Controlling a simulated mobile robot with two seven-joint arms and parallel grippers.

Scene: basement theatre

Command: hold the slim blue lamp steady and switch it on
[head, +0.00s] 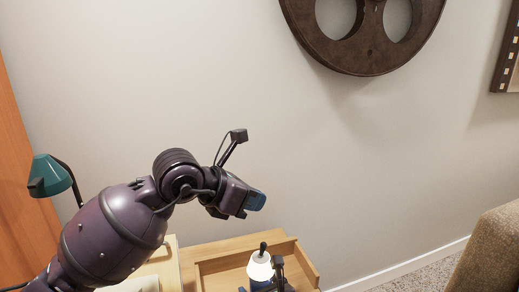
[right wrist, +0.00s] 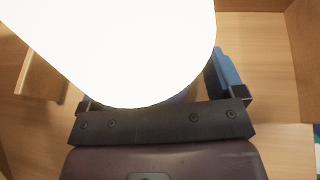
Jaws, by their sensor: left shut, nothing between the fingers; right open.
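The slim blue lamp (head: 260,268) stands upright in the wooden tray at the bottom of the head view, with a white shade, a dark knob on top and a little blue below. Its shade (right wrist: 130,45) fills the upper left of the right wrist view, bright white; I cannot tell whether it is lit. My right gripper (right wrist: 160,92) is open close around the lamp below the shade, which hides much of the fingers; contact cannot be told. My left gripper (head: 256,201) is shut and empty, above and apart from the lamp.
The wooden tray (head: 303,268) has raised walls around the lamp. A teal lamp (head: 48,172) stands at the left. A brown film reel (head: 365,55) hangs on the wall. A tan upholstered seat (head: 488,255) is at the right.

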